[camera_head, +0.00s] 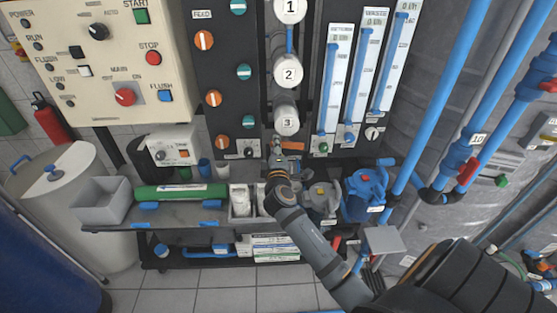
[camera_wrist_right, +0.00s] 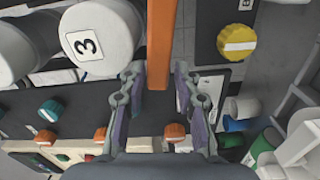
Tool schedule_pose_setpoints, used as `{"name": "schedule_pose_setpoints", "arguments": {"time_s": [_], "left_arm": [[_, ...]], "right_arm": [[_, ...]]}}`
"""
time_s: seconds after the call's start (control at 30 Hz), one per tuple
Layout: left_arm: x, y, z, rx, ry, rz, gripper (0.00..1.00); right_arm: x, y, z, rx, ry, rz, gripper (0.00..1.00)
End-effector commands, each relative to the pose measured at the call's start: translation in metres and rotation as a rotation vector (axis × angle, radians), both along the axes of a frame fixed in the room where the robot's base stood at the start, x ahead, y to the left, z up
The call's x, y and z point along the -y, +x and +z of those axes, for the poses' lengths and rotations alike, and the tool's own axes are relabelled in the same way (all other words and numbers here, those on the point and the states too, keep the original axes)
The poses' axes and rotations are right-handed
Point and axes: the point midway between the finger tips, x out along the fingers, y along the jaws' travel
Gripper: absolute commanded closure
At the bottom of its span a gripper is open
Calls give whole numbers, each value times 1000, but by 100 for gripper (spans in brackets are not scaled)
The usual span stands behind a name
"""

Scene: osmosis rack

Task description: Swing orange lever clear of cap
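The orange lever (camera_wrist_right: 160,45) comes down from the top of the right wrist view, and its end lies between the two fingers of my right gripper (camera_wrist_right: 160,92). The fingers are apart, with a narrow gap seeming to show on each side of the lever. The white cap marked 3 (camera_wrist_right: 88,45) is just left of the lever. In the head view my right gripper (camera_head: 278,152) is just below cap 3 (camera_head: 287,121), and a short orange piece (camera_head: 293,145) shows beside it. My left gripper is not in view.
Caps 2 (camera_head: 288,72) and 1 (camera_head: 290,10) are stacked above. Flow meters (camera_head: 335,85) stand to the right. Below are a shelf with a grey bin (camera_head: 102,200), a green cylinder (camera_head: 180,192) and a blue pump (camera_head: 366,190). A yellow knob (camera_wrist_right: 237,42) is right of the lever.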

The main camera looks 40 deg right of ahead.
Motion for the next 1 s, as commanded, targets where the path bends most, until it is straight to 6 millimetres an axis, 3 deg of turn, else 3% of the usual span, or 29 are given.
{"name": "schedule_pose_setpoints", "arguments": {"time_s": [0.07, 0.1, 0.53, 1.0], "left_arm": [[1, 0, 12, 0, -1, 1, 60], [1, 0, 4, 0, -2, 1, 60], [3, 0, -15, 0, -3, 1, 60], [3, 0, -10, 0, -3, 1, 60]], "right_arm": [[-2, -2, -2, -59, -85, 1, 68], [-7, -9, -6, -51, -78, 1, 68], [-56, -93, -9, -54, -64, -3, 68], [-63, -95, -118, -186, 278, 16, 68]]}}
